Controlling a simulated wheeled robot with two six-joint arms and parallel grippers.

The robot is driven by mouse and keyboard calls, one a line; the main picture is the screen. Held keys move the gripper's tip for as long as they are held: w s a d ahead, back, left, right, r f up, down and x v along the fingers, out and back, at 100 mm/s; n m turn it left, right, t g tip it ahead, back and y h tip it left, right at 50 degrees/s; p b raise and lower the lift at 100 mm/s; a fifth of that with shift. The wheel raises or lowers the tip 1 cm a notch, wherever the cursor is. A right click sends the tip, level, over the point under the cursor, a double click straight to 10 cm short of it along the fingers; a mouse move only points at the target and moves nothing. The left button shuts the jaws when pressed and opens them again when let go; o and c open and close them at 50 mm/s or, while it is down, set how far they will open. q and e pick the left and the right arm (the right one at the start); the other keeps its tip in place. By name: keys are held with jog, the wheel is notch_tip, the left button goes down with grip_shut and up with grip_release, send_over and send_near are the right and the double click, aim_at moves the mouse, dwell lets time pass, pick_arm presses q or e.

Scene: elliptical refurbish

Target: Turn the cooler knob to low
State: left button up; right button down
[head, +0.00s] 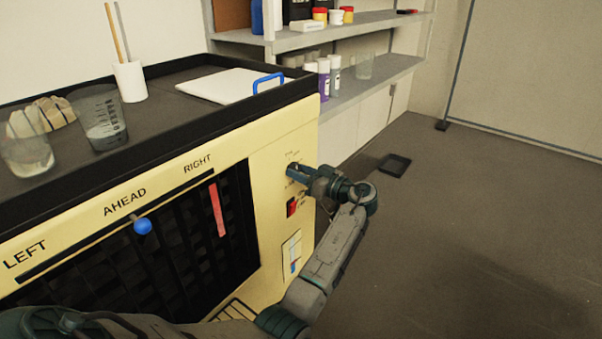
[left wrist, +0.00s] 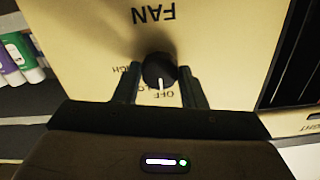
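The cooler (head: 270,160) is a cream-yellow cabinet with a dark louvred grille. Its black round fan knob (left wrist: 158,69) has a white pointer line and shows in the left wrist view, where the panel appears upside down. The pointer aims down in that picture, near the printed OFF and LO marks. HIGH is printed to the left, partly behind a finger. My left gripper (left wrist: 160,80) has one finger on each side of the knob, with a narrow gap seeming to show at each side. In the head view the left gripper (head: 297,173) is at the panel and mostly hides the knob.
A red switch (head: 292,207) sits below the knob. A blue ball handle (head: 142,226) is on the louvre slider. Glasses (head: 100,118) and a white lid (head: 225,84) with a blue handle rest on top.

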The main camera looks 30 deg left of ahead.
dwell(0.3)
pick_arm(q)
jog(key=shift+m+p, duration=1.3)
jog(key=shift+m, duration=3.2)
pick_arm(e)
jog(key=shift+s+d+f+g+h, duration=0.15)
jog(key=shift+d+f+g+h, duration=0.05)
jog(key=shift+d+g, duration=0.25)
jog(key=shift+s+d+f+g+h, duration=0.1)
jog(key=shift+d+f+g+h, duration=0.1)
jog(key=shift+d+g, duration=0.25)
pick_arm(q)
jog(key=o, duration=1)
jog(key=shift+d, duration=0.1)
